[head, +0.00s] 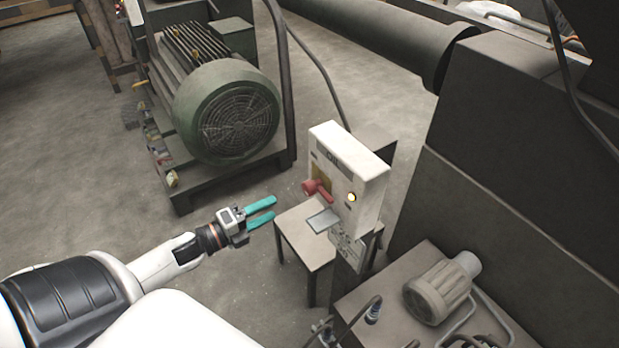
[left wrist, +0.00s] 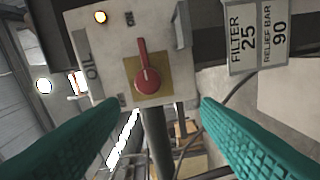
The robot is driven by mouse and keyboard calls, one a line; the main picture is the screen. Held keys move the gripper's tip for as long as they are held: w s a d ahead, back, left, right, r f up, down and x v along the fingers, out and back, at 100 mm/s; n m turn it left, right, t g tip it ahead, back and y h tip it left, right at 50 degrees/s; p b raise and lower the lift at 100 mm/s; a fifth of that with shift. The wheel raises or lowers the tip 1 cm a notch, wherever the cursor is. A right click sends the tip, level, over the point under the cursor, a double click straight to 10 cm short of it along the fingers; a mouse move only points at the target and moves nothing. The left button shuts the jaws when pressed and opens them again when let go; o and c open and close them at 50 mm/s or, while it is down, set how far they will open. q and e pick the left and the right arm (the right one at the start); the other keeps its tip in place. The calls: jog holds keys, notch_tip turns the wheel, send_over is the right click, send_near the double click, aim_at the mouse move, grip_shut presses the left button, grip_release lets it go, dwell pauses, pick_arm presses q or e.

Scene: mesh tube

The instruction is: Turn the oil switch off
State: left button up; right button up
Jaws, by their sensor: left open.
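The oil switch is a red rotary handle (head: 318,190) on a yellow plate, on the front of a white box (head: 362,172) marked OIL. In the left wrist view the red handle (left wrist: 148,76) sits on its yellow plate (left wrist: 163,88), between and beyond my fingers. My right gripper is not in view.
A small table (head: 300,236) stands below the box. A green motor (head: 226,110) is at the back left. A large dark machine (head: 510,190) stands on the right, with a small pump motor (head: 440,288) in front. The floor left of the table is clear.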

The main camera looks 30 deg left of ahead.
aim_at(304, 190)
pick_arm(q)
jog(key=shift+m, duration=0.3)
jog(key=x, duration=0.3)
jog(key=r+p+x, duration=0.1)
jog(key=x, duration=0.3)
jog(key=p+x, duration=0.1)
jog(key=x, duration=0.3)
jog(key=shift+s+d+r, duration=0.1)
jog(key=shift+d+r, duration=0.25)
jog(key=shift+r, duration=0.05)
jog(key=shift+w+d+f, duration=0.1)
jog(key=shift+w+d, duration=0.1)
jog(key=shift+w, duration=0.2)
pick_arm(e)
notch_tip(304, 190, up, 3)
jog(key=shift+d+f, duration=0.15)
pick_arm(q)
jog(key=c, duration=1)
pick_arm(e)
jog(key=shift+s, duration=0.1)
